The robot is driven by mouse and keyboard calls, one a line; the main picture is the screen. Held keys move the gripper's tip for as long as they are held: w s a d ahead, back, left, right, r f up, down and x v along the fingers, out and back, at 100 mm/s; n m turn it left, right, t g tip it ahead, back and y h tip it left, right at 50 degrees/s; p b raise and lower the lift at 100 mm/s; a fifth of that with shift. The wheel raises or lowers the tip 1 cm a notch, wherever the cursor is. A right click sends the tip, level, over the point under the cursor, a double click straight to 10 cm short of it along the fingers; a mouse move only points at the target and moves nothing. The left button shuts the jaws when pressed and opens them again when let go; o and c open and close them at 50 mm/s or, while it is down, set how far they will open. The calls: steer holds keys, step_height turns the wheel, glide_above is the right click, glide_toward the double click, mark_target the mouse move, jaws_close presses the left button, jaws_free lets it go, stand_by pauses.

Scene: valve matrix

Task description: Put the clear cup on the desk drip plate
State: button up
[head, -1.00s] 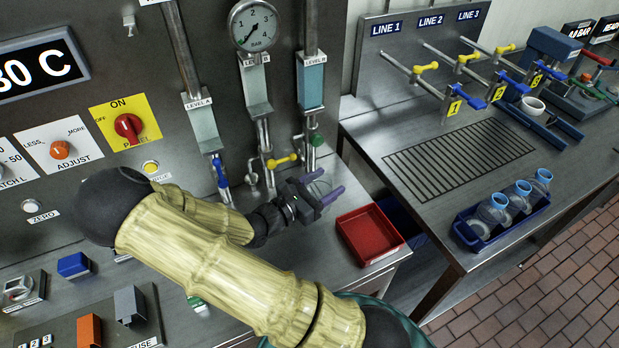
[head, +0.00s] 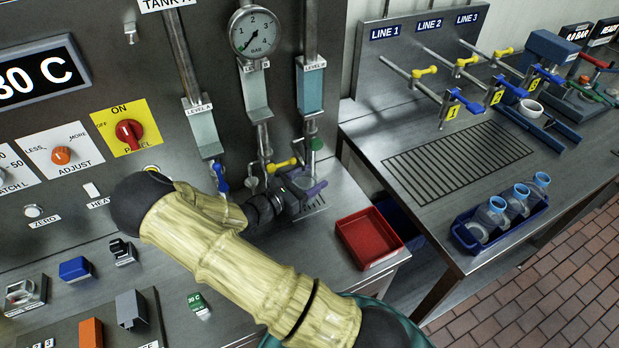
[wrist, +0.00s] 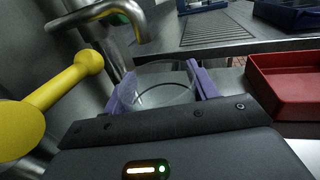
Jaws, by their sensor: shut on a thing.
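The clear cup (wrist: 160,88) is between the purple fingers of my gripper (wrist: 155,95) in the wrist view, its round rim facing up. My gripper (head: 306,190) is shut on it, low beside the pipe outlets at the right end of the panel desk. In the head view the cup is hard to make out against the fingers. A slotted plate (head: 316,208), which looks like the desk drip plate, shows partly beneath and right of the fingers. The gripper hides the rest, and I cannot tell whether the cup touches it.
A yellow valve handle (wrist: 75,75) and a bent metal spout (wrist: 125,15) are close to the gripper. A red tray (head: 369,237) lies to the right. The other table has a long grate (head: 455,165) and a blue bottle rack (head: 500,232).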

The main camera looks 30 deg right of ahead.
steer(key=shift+w+a+f, duration=0.1)
steer(key=shift+s+a, duration=0.1)
steer(key=shift+s, duration=0.1)
steer(key=o, duration=0.9)
steer(key=shift+w+f, duration=0.1)
steer(key=shift+w, duration=0.05)
steer(key=shift+o, duration=0.2)
steer(key=shift+s+d, duration=0.2)
steer(key=shift+a+r, duration=0.15)
steer(key=shift+r, duration=0.05)
steer(key=b+v, duration=0.2)
steer(key=v, duration=1)
